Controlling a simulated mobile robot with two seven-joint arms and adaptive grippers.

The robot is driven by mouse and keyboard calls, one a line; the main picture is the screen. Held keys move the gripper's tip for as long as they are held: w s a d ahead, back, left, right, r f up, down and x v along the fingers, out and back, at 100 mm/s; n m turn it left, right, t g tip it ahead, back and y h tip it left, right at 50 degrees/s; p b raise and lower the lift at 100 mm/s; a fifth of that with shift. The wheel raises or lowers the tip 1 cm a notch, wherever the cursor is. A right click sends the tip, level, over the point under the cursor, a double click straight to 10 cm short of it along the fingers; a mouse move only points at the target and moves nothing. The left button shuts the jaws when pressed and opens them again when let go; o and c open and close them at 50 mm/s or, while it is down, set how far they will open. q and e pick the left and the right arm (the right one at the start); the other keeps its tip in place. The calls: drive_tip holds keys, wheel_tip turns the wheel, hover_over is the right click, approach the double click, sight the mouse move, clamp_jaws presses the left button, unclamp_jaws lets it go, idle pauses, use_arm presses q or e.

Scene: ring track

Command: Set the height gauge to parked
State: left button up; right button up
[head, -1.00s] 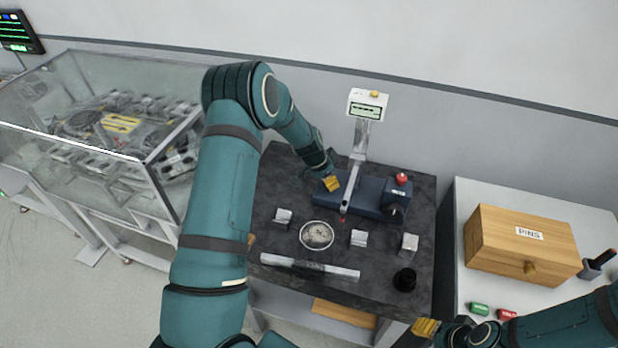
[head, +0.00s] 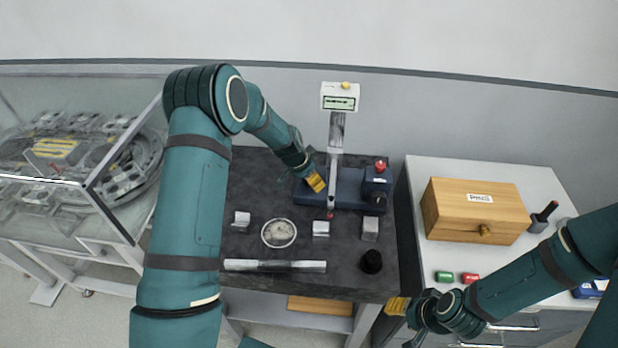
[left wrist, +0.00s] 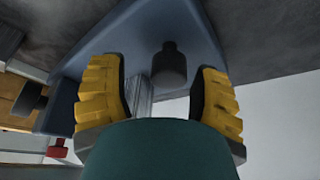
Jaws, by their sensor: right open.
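The height gauge has a blue base (head: 350,196), a grey upright column (head: 336,132) and a white display head (head: 340,97) with a yellow button on top. A red knob (head: 380,165) sits at the base's right end, and a red-tipped probe (head: 330,213) hangs at the front. My left gripper (head: 315,182) is at the left end of the base. In the left wrist view its yellow fingers (left wrist: 160,100) are apart, with a black knob (left wrist: 169,66) showing between them; contact cannot be told. My right gripper (head: 398,305) is open and empty, low by the dark table's front right corner.
The dark table (head: 335,259) bears small metal blocks, a round dial (head: 279,233), a metal bar (head: 275,266) and a black cylinder (head: 371,261). A wooden box (head: 475,215) stands on the right cabinet with green and red pieces. A glass-cased ring track (head: 75,165) is at left.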

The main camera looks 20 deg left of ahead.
use_arm(q)
drive_tip(key=shift+s+a+r, duration=0.1)
drive_tip(key=shift+a+r, duration=0.15)
drive_tip(key=shift+r, duration=0.05)
drive_tip(key=v, duration=1.1)
drive_tip(key=shift+r, duration=0.2)
drive_tip(key=shift+d, duration=0.15)
